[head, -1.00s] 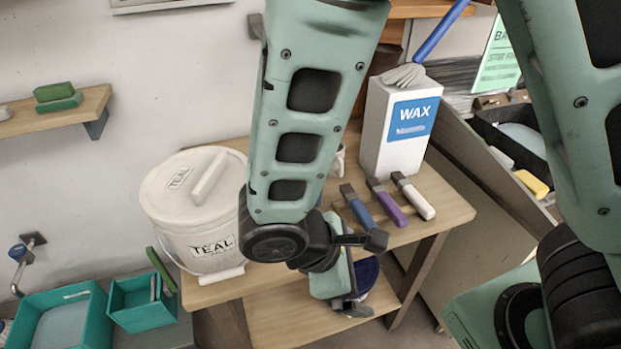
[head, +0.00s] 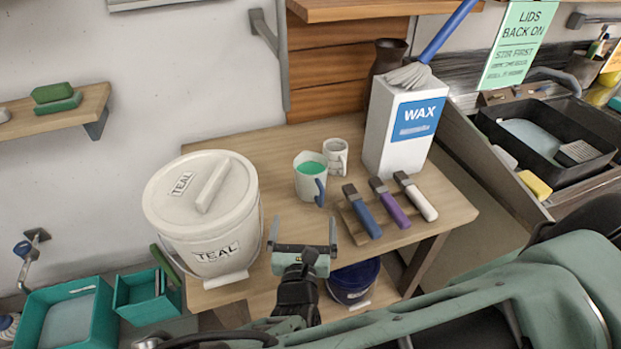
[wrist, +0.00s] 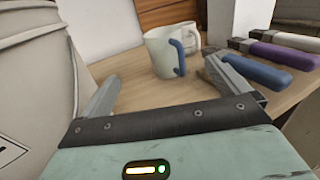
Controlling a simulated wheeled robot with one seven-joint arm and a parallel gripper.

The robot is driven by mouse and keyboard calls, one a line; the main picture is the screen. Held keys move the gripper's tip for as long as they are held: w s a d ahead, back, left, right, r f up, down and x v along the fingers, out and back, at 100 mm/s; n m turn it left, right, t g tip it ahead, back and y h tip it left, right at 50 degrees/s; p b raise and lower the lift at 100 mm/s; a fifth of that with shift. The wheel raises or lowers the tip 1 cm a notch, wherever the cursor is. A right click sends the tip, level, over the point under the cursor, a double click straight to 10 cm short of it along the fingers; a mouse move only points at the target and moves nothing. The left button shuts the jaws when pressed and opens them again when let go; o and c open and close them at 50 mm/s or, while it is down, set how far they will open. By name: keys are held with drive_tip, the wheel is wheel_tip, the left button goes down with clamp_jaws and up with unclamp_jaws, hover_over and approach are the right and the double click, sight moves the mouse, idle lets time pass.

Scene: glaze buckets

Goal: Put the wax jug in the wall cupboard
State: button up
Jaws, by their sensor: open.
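A white jug (head: 306,182) with a blue handle and green contents stands upright on the wooden table. It also shows in the wrist view (wrist: 161,55), beyond and between my fingertips, with its handle to the right. A tall white box-like container (head: 400,140) with a blue WAX label stands at the table's back right; I cannot tell which is the wax jug. My gripper (head: 304,248) is open and empty at the table's front edge, in front of the jug, touching nothing visible. No wall cupboard is clearly identifiable; a wooden board (head: 385,10) and slatted panel show at the top.
A large lidded TEAL bucket (head: 205,215) stands close left of my gripper. A small mug (head: 335,156) is behind the jug. Several handled tools (head: 388,204) lie to the right. A dark blue bucket (head: 354,282) sits below. A brush (head: 442,38) rests atop the WAX container.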

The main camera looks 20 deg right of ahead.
drive_tip(key=b, duration=0.2)
approach(310, 176)
drive_tip(key=x, duration=0.2)
drive_tip(key=f+x, duration=0.1)
drive_tip(key=x, duration=0.1)
drive_tip(key=shift+w, duration=0.35)
drive_tip(key=shift+r+b+x, duration=0.15)
drive_tip(key=shift+b+x, duration=0.25)
drive_tip(key=shift+x, duration=1.15)
drive_tip(key=shift+r+b+x, duration=0.15)
drive_tip(key=shift+b+x, duration=0.2)
drive_tip(key=shift+x, duration=1.15)
drive_tip(key=shift+d+r, duration=0.1)
drive_tip(key=shift+d, duration=0.05)
drive_tip(key=c, duration=1.9)
drive_tip(key=shift+r, duration=0.2)
drive_tip(key=shift+r+b, duration=0.75)
drive_tip(key=shift+r, duration=3.95)
